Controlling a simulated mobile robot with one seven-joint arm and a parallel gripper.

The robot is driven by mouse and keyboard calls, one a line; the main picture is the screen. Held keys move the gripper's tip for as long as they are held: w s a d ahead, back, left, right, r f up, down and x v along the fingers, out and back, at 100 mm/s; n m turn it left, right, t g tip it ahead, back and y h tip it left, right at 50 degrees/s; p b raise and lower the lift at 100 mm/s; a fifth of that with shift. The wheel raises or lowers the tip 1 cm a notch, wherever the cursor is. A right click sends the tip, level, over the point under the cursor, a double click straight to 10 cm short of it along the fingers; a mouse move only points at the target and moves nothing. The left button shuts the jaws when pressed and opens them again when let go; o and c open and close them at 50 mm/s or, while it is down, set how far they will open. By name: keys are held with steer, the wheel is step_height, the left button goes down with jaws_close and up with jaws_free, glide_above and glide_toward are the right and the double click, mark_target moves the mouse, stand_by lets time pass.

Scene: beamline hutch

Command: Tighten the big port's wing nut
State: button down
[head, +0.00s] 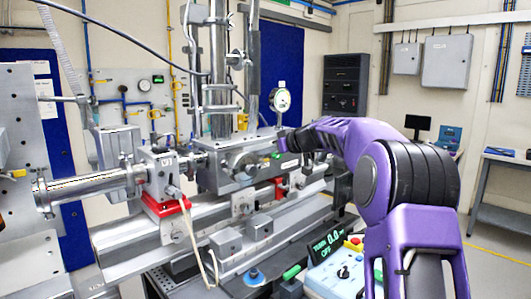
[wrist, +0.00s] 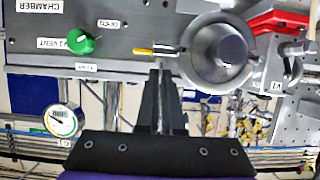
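The big port appears to be the round grey flange (wrist: 222,57) on the chamber face, right of centre in the wrist view. A small clamp screw with a yellow end (wrist: 143,51) sticks out from its left side; this looks like the wing nut. My gripper (wrist: 160,72) has its two dark fingers close together, tips just below that screw. Whether they touch it or have it between them is unclear. In the head view my purple arm reaches left to the chamber (head: 238,172), and the fingers and wing nut are too small to make out.
A green vent knob (wrist: 82,41) is on the chamber panel, left of the port. A dial gauge (wrist: 62,122) is below left. A red bracket (wrist: 280,20) and valve V1 are right of the port. A control box (head: 335,272) stands below my arm.

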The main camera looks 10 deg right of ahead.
steer(key=shift+f+b, duration=0.1)
steer(key=shift+b, duration=0.35)
steer(key=m+h+p, duration=0.1)
steer(key=m+h, duration=0.1)
steer(key=m+t+h+p, duration=0.1)
steer(key=m+h, duration=0.1)
steer(key=a+m+t+h+p, duration=0.1)
steer(key=h, duration=0.1)
steer(key=shift+s+a+r+m+p, duration=0.1)
steer(key=shift+s+r+m+p, duration=0.1)
steer(key=shift+r+m+p, duration=0.15)
steer(key=shift+f, duration=0.1)
steer(key=shift+f+m+h+p, duration=0.15)
steer(key=shift+m+h+p, duration=0.2)
steer(key=shift+h, duration=0.15)
steer(key=c, duration=1.3)
jaws_free()
steer(key=shift+f+b, duration=0.15)
steer(key=shift+b, duration=0.3)
